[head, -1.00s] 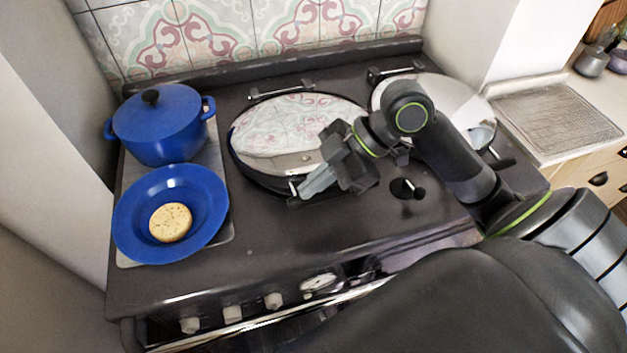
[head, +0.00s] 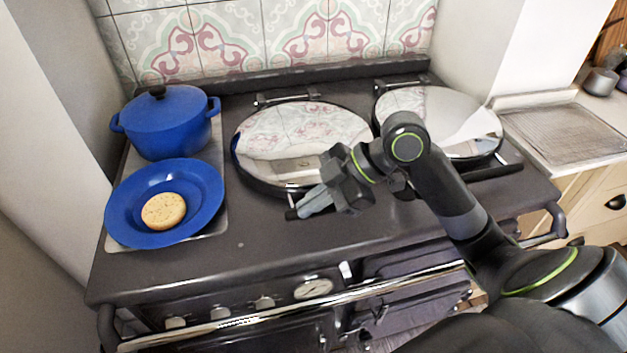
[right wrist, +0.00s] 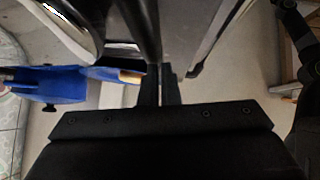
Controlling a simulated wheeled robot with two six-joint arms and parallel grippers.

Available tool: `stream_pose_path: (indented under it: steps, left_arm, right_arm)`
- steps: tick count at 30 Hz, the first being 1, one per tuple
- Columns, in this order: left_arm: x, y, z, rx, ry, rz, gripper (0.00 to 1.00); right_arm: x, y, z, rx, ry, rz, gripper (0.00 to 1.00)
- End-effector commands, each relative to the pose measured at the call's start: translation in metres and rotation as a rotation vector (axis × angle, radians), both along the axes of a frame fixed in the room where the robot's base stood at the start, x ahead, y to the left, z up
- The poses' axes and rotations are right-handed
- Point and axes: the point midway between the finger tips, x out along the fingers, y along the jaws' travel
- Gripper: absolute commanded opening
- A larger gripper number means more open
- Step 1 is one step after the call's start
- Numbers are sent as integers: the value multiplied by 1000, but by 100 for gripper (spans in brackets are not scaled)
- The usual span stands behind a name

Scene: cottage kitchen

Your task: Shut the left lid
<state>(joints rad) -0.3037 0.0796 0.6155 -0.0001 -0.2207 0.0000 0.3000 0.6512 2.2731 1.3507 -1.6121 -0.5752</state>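The left lid (head: 300,130) is a round, mirror-bright lid on the dark range. It lies flat, or nearly so, over its hotplate; a small gap at its rim cannot be ruled out. A dark handle bar (head: 291,214) shows at its front edge, partly hidden by my gripper. My right gripper (head: 313,203) has its fingers close together at this handle, over the lid's front edge. In the right wrist view its fingers (right wrist: 161,85) have only a narrow gap, with a dark bar beyond them. Whether they touch the handle is unclear. My left gripper is out of view.
The right lid (head: 430,110) also lies down, partly behind my right arm. A blue pot (head: 165,125) and a blue plate (head: 125,205) with a round biscuit (head: 163,211) stand left. A chrome rail (head: 300,310) runs along the range's front. Bare range top lies before the left lid.

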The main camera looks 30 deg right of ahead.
Motion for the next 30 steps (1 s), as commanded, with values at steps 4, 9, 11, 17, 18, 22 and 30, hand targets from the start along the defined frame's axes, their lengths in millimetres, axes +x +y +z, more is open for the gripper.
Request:
stream_pose_path:
  steps: [4,9,11,17,18,22,30]
  left_arm:
    - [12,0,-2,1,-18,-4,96]
    - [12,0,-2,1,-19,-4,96]
    - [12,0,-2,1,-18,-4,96]
    - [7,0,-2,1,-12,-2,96]
    - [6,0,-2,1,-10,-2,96]
    - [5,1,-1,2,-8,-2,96]
    - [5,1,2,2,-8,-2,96]
  right_arm:
    - [-2,-5,-12,-14,30,-12,0]
    - [-1,-5,-13,-14,33,-14,0]
    - [-1,-5,-13,-14,32,-14,0]
    - [-3,-11,-8,-17,30,-16,0]
    - [-4,-13,-6,-19,29,-17,0]
    - [-8,-22,4,-21,26,-16,0]
    - [-16,-38,26,-15,16,-12,0]
